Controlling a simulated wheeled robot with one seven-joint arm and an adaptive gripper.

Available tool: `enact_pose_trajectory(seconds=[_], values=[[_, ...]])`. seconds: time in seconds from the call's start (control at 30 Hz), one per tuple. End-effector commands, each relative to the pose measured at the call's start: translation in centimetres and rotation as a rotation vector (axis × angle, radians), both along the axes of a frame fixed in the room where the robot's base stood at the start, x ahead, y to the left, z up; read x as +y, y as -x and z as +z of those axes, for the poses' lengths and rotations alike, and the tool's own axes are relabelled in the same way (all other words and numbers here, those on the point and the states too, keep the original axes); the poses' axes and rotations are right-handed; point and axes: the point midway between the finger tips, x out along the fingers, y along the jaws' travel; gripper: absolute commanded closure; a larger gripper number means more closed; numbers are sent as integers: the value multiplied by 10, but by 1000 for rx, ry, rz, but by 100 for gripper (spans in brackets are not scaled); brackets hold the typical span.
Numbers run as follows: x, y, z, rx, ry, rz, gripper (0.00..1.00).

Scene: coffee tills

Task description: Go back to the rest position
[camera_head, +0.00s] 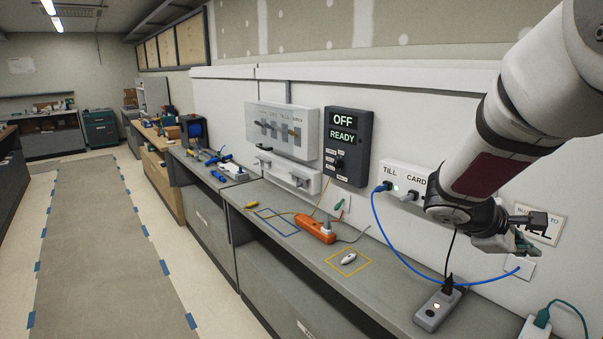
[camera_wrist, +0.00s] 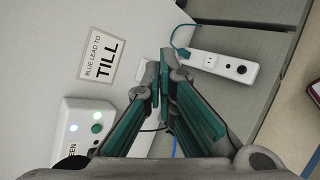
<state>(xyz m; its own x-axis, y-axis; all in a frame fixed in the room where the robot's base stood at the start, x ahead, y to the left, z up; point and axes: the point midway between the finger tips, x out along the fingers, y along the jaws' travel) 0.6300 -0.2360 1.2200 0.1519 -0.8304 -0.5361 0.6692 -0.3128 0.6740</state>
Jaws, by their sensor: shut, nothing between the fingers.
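My gripper (camera_head: 530,237) is at the right of the head view, held up in front of the wall above the right part of the counter. In the wrist view its teal fingers (camera_wrist: 166,62) are together at the tips with nothing between them. Part of the gripper's far side is hidden in the head view. My arm reaches in from the upper right of the head view.
A blue cable (camera_head: 400,254) runs from the TILL socket toward the wall plate (camera_head: 520,267) below my gripper. A grey socket box (camera_head: 437,309) with a black plug, an orange block (camera_head: 315,229) and a white oval item (camera_head: 348,258) lie on the counter (camera_head: 375,292). The floor aisle at left is clear.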

Motion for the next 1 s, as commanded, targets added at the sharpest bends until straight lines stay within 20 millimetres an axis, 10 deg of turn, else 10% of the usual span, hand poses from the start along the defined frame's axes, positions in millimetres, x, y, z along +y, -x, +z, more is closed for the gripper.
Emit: enact_pose_trajectory(seconds=[0.6,1.0], values=[[162,157,37,-521,-876,-416,100],[235,200,52,-661,-1175,-496,100]])
